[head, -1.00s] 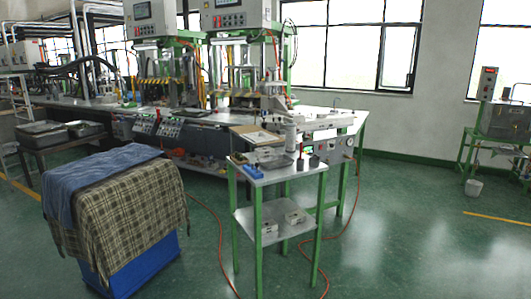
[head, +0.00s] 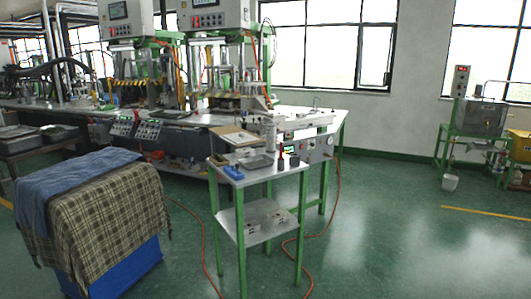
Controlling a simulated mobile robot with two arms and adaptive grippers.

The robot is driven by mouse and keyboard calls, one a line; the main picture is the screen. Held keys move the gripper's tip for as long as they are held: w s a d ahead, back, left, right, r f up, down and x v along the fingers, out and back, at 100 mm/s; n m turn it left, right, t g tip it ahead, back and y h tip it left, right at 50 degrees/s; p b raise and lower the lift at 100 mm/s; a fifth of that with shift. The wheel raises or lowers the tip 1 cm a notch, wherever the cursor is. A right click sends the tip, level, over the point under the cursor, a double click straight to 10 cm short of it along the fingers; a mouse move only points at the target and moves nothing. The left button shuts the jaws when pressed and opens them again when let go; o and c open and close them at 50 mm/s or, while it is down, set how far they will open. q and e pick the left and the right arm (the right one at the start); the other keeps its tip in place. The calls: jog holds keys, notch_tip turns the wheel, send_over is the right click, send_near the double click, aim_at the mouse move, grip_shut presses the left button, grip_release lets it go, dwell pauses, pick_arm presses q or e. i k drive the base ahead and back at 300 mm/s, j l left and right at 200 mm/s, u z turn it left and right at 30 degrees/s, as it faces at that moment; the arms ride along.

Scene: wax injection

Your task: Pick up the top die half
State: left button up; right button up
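A green-legged cart (head: 236,201) stands in the middle of the head view. On its lower shelf lie two small metal blocks (head: 252,226) (head: 278,217), a little apart. They may be die halves, but they are too small to tell which is the top one. The cart's upper shelf (head: 252,177) holds a blue item (head: 233,172), a grey tray (head: 257,163) and two dark cups (head: 282,162) (head: 295,161). Neither of my grippers is in view.
A bin (head: 125,268) draped with blue and checked cloths (head: 105,205) stands left of the cart. Behind is a long workbench (head: 195,118) with machines. Orange hoses (head: 203,235) lie on the floor around the cart. The green floor (head: 400,235) at right is clear.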

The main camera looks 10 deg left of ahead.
aim_at(246, 151)
jog(key=i+j+z, duration=0.55)
jog(key=j, duration=0.25)
jog(key=i+j+z, duration=0.3)
jog(key=j, duration=0.15)
